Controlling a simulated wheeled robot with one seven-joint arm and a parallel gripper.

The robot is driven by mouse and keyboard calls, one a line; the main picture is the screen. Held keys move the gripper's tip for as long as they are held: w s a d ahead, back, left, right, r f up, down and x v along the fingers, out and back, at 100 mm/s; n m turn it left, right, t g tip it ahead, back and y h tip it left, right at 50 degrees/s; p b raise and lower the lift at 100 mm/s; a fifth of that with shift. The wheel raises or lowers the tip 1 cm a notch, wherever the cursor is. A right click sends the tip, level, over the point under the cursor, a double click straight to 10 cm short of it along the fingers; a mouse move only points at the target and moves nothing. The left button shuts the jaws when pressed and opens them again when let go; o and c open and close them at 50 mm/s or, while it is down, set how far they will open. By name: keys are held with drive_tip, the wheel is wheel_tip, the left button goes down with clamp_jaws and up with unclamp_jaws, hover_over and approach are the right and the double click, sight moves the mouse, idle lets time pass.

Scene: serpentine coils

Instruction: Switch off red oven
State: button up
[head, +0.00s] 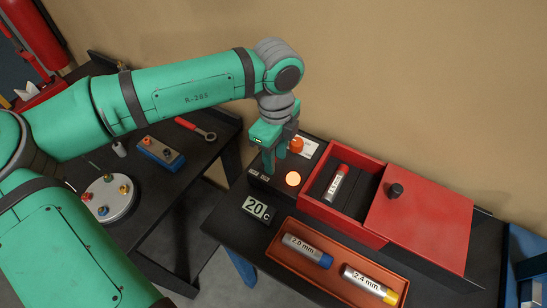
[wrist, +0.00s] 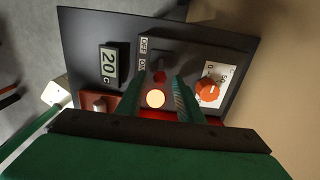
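The red oven (head: 345,222) stands on the dark table, its box open and its red lid (head: 420,222) off to the right. A silver cylinder with a red cap (head: 338,182) lies inside. My gripper (head: 275,164) is over the panel. In the wrist view its fingers (wrist: 160,84) are apart, with the switch between or just beyond them; contact is unclear.
A display (head: 256,208) reads 20 C. An orange tray (head: 337,279) in front holds cylinders marked 2.0 mm and 2.4 mm. A second dark table (head: 190,185) at left bears a wrench (head: 197,128), a blue box and a round disc. The wall is close behind.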

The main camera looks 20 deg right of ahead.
drive_tip(key=shift+f, duration=0.45)
drive_tip(key=shift+a, duration=0.1)
